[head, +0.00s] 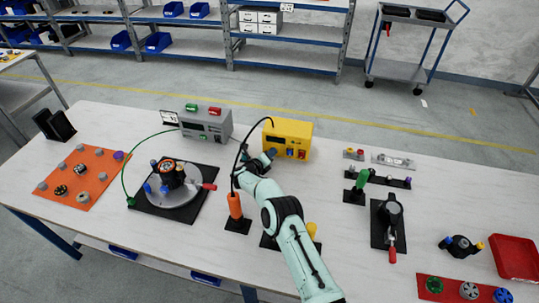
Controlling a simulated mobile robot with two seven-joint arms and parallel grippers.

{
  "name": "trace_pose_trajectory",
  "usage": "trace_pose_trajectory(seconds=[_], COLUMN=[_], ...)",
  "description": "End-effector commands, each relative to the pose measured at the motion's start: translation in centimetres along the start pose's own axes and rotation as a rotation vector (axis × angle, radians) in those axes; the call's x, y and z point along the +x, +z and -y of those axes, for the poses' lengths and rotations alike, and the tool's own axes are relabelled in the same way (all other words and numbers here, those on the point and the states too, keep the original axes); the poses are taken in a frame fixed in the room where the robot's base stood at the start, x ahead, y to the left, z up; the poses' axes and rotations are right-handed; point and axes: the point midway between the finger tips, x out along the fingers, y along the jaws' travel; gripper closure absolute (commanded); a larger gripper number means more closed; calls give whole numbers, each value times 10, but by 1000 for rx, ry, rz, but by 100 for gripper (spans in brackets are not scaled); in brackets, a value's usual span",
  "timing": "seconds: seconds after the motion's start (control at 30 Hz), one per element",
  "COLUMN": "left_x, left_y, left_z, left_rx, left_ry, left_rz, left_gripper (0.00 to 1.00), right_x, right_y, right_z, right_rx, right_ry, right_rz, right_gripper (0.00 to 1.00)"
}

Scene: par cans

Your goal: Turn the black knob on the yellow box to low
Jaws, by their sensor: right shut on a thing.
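The yellow box (288,134) stands at the back middle of the table, its front panel towards me. Small blue and red parts show low on its front. My right gripper (270,154) is at the left part of that front panel, shut on what appears to be the black knob. The knob itself is hidden by the fingers, so its setting cannot be read. My left gripper is not in view.
A grey box (206,122) stands left of the yellow one. A black cable runs from the yellow box to an orange-handled tool (236,207) in front. A round fixture (171,187) is at left, a green-handled part (361,180) at right.

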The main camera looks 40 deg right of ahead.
Motion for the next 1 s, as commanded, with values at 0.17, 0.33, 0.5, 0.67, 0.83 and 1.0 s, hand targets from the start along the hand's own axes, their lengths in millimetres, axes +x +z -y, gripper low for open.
trace_pose_trajectory(seconds=[0.17,0.33,0.5,0.67,0.83,1.0], left_x=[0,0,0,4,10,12], left_y=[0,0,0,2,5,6], left_z=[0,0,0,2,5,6], left_rx=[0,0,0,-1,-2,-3], left_ry=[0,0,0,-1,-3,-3], left_rz=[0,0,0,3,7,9], left_gripper=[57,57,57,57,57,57], right_x=[0,0,0,-5,-15,-28], right_y=[2,1,1,10,32,57], right_z=[1,0,1,13,43,75], right_rx=[0,0,1,4,6,6], right_ry=[0,0,0,0,-3,-2], right_rz=[4,3,2,2,3,3], right_gripper=[54,49,49,49,49,49])
